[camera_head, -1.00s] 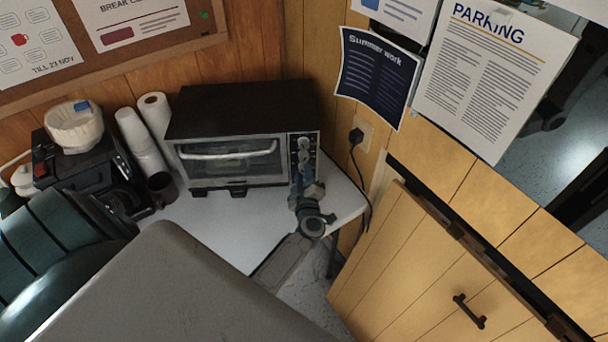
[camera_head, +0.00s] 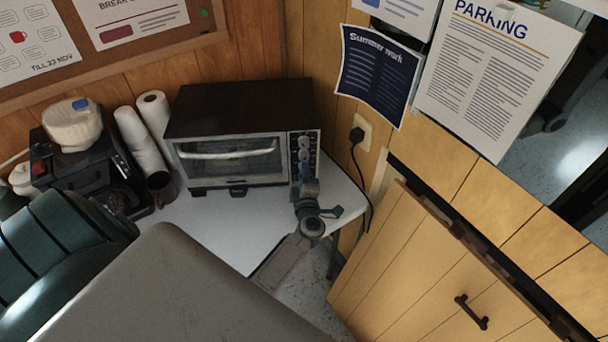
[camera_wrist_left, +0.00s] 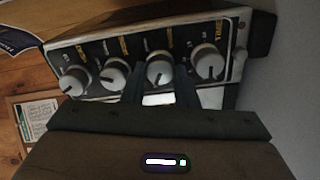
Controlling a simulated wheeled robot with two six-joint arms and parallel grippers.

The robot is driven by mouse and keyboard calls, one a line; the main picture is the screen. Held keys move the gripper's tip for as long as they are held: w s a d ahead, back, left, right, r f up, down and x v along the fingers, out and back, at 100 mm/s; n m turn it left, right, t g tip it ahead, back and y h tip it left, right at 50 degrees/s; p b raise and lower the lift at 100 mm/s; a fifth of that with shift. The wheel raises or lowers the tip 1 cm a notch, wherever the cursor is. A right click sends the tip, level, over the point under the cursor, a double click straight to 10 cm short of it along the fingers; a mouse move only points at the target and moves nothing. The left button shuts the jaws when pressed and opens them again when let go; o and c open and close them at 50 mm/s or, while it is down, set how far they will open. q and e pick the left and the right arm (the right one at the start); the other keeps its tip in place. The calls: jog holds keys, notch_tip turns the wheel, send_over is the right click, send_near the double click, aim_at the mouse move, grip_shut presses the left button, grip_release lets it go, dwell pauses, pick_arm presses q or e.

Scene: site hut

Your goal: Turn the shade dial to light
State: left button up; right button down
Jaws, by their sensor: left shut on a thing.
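The toaster oven (camera_head: 225,140) stands on the white table, with a column of dials on its right-hand panel. In the left wrist view the panel carries several pale knobs in a row, with dark pointer marks. My left gripper (camera_wrist_left: 160,83) has one finger on each side of the third knob from the left (camera_wrist_left: 160,68) and is shut on it. The label by that knob is too small to read, so I cannot confirm it is the shade dial. In the head view my left gripper (camera_head: 304,180) covers the lower dials; upper dials (camera_head: 303,142) show above it. My right gripper is out of view.
A power cord hangs from the wall socket (camera_head: 362,132) to the right. The white tabletop (camera_head: 215,220) before the oven is clear.

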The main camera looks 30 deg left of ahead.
pick_arm(q)
jog(key=shift+f, duration=0.1)
jog(key=o, duration=1)
